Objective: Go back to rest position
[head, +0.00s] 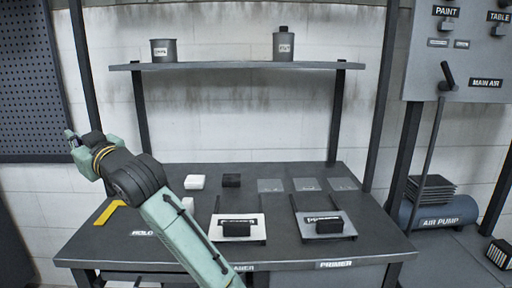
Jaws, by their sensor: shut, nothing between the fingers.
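My arm rises from the bottom of the head view over the left part of the dark workbench (280,190). My gripper (70,137) is at the far left, above and beyond the bench's left edge. It is small in the picture and points away to the upper left. Its fingers look closed, with nothing seen in them. It touches nothing that I can see. My forearm hides part of the bench's left front and partly covers a white block.
On the bench are a white block (194,182), a black block (231,180), two trays (214,235) (347,219) with black-handled pieces, and flat grey plates (307,184). A shelf (235,66) holds two containers. A control panel (460,50) and air pump (440,213) stand right.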

